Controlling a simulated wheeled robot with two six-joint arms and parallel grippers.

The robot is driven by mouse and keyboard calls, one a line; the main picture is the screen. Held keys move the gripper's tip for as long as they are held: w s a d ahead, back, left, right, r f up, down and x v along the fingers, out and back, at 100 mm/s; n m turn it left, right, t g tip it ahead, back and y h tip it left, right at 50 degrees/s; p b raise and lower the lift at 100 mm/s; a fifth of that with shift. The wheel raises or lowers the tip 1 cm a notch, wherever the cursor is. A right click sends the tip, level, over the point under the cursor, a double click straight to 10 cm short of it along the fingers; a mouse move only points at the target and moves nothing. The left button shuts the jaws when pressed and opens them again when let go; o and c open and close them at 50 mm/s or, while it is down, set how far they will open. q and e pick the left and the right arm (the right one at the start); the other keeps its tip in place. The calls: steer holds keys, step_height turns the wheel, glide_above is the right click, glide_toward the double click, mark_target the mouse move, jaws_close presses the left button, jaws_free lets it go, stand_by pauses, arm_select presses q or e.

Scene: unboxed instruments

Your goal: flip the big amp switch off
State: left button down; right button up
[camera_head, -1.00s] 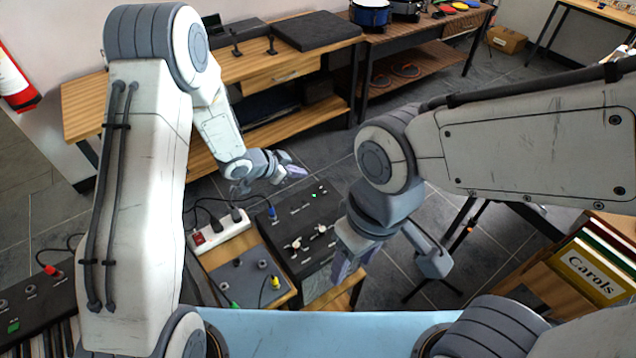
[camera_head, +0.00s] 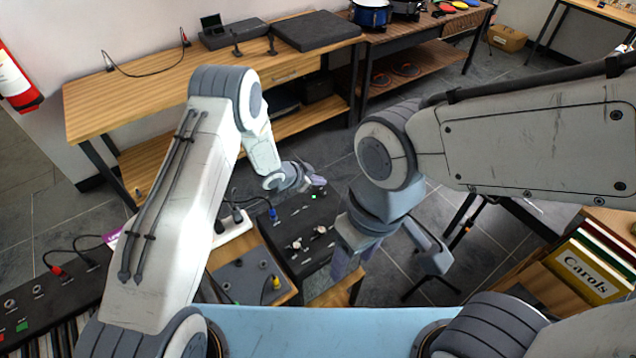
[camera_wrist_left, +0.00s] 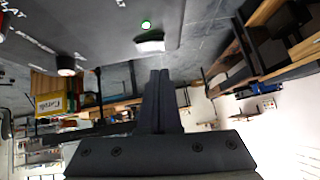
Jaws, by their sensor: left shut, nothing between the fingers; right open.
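The big amp (camera_head: 292,222) is a black box with knobs and a blue plug on its top panel, below the middle of the head view. In the left wrist view its dark panel (camera_wrist_left: 100,30) shows a lit green light (camera_wrist_left: 146,24) and a pale switch (camera_wrist_left: 150,45) beside it. My left gripper (camera_head: 320,182) is shut and empty, over the amp's far end; its fingertips (camera_wrist_left: 160,73) lie just below the switch in the wrist picture. Contact cannot be told. In the head view the switch is not clear near the gripper. My right gripper (camera_head: 350,262) is open and empty, right of the amp.
A white power strip (camera_head: 232,228) and a grey pedal box (camera_head: 242,278) stand left of the amp. A keyboard (camera_head: 45,300) is at the lower left. A wooden desk (camera_head: 150,75) stands behind. A Carols book (camera_head: 588,272) sits at the right.

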mark_target(322, 187)
arm_select(q)
steer(key=shift+w+a+f, duration=0.1)
steer(key=shift+a+f, duration=0.1)
steer(key=shift+f, duration=1.15)
steer(key=shift+w+f+b, duration=0.1)
steer(key=shift+f+b, duration=0.3)
steer(key=shift+a+r, duration=0.1)
steer(key=shift+r, duration=0.05)
steer(key=shift+s+d, duration=0.55)
steer(key=shift+s, duration=0.2)
